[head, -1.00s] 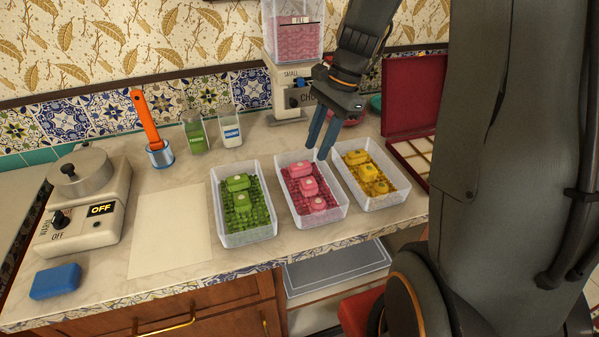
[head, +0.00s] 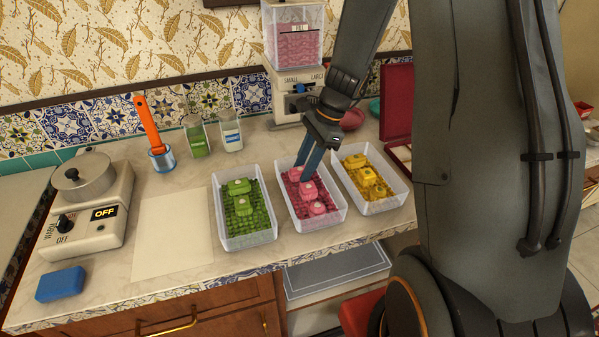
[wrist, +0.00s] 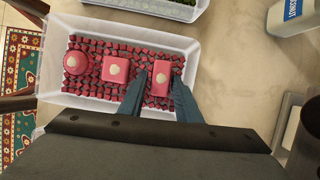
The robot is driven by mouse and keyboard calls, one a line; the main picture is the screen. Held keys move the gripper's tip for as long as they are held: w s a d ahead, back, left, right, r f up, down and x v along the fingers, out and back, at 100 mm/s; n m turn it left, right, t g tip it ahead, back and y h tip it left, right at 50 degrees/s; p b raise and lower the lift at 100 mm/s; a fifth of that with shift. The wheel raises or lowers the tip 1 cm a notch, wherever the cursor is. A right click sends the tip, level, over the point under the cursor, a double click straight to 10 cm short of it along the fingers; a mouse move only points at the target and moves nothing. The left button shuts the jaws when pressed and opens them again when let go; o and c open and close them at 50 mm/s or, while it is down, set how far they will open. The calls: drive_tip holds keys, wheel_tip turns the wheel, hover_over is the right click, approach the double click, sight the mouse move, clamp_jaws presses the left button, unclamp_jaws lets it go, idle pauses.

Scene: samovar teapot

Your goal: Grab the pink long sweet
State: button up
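The pink long sweet (wrist: 161,78) is a rectangular block with a pale dot, lying on small pink pieces in a clear tray (wrist: 190,42). My gripper (wrist: 160,83) is open, with its two blue-grey fingers on either side of this sweet. A narrow gap seems to show between fingers and sweet; contact is hard to judge. In the head view my gripper (head: 302,174) reaches down into the middle tray (head: 318,224), and its fingers partly hide the long sweet (head: 295,174). A square pink sweet (wrist: 115,70) and a round one (wrist: 76,62) lie beside it in a row.
A tray of green sweets (head: 249,240) stands left of the pink tray and a tray of yellow sweets (head: 388,204) right. A dispenser (head: 292,88) and two jars (head: 230,130) stand behind. White paper (head: 172,240) lies flat at left, clear of objects.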

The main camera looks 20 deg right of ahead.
clamp_jaws()
drive_tip(key=shift+r, duration=0.1)
